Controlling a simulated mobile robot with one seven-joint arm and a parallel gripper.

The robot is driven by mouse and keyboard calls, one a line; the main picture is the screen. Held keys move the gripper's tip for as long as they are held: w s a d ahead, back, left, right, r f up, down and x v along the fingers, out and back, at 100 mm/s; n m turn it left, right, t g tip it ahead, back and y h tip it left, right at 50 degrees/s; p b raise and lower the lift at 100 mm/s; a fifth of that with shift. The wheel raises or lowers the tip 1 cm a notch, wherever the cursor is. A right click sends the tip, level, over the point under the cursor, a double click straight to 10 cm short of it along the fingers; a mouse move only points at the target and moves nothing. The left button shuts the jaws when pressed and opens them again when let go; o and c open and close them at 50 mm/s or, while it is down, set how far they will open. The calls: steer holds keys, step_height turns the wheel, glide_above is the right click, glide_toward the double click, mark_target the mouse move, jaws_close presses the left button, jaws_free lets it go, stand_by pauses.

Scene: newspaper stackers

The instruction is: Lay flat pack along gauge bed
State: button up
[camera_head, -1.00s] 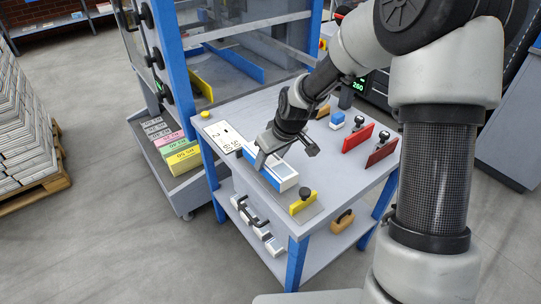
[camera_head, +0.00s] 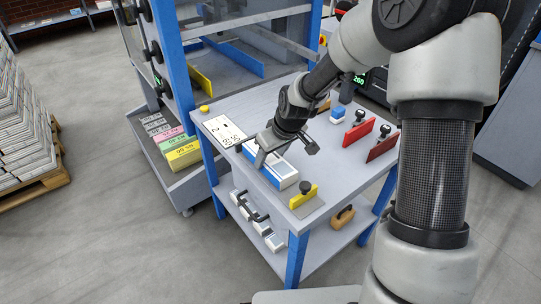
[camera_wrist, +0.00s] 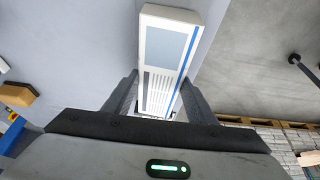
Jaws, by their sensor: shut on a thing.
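The flat pack (camera_head: 284,177) is a white box with a blue stripe along it, at the left front of the table in the head view. My gripper (camera_head: 252,160) is shut on it, above its rear part. In the wrist view the pack (camera_wrist: 168,45) lies lengthwise between the two fingers (camera_wrist: 158,105), with its far end beyond them. A yellow stop (camera_head: 304,196) with a black knob stands on a bare metal plate just in front of the pack; this looks like part of the gauge bed. I cannot tell whether the pack touches the surface below.
A white printed card (camera_head: 224,130) lies behind the pack. The lower shelf (camera_head: 300,236) holds handles and small boxes. Paper stacks stand at far left.

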steer(key=shift+f, duration=0.2)
steer(key=o, duration=1.4)
steer(key=shift+r, duration=0.1)
steer(key=p+v, duration=0.5)
steer(key=v, duration=1.2)
